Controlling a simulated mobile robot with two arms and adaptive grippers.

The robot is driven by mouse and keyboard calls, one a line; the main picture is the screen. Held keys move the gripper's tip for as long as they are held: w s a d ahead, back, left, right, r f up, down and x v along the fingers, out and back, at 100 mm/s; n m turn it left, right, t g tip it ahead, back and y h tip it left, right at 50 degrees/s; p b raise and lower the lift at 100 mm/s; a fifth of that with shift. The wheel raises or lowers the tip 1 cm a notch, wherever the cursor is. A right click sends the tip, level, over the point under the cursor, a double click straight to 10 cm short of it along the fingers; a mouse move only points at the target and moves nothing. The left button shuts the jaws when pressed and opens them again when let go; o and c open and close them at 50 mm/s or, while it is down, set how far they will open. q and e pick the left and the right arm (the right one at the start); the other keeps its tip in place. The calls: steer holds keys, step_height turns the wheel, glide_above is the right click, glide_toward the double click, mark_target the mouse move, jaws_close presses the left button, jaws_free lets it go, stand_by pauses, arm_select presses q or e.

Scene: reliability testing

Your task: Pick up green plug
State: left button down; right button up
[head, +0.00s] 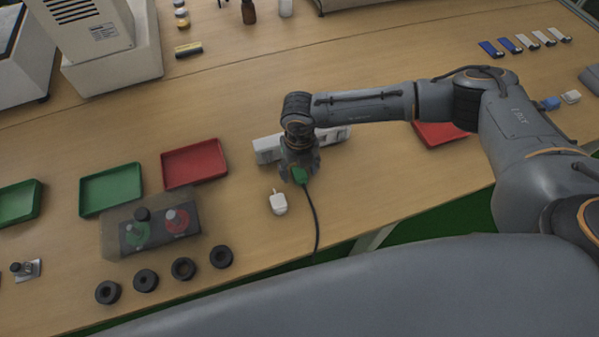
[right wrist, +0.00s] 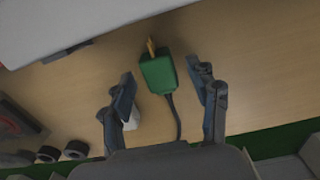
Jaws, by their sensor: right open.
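The green plug (head: 300,175) lies on the wooden table with its black cable running toward the front edge. In the right wrist view the green plug (right wrist: 158,71) shows brass prongs pointing away and a cable trailing back between my fingers. My right gripper (head: 299,172) is above the plug. In the right wrist view my right gripper (right wrist: 163,82) is open, with one finger on each side of the plug and cable, gaps visible on both sides. Whether the fingers are level with the plug is unclear. My left gripper is not in view.
A white plug (head: 279,203) lies close by at the left. A white power strip (head: 268,149) is just behind the gripper. Red tray (head: 194,163), green tray (head: 110,189), a button box (head: 112,237) and several black rings (head: 183,268) are further left. Table is clear right of the cable.

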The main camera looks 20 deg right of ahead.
mark_target(298, 174)
steer(key=shift+c, duration=1.1)
jaws_close()
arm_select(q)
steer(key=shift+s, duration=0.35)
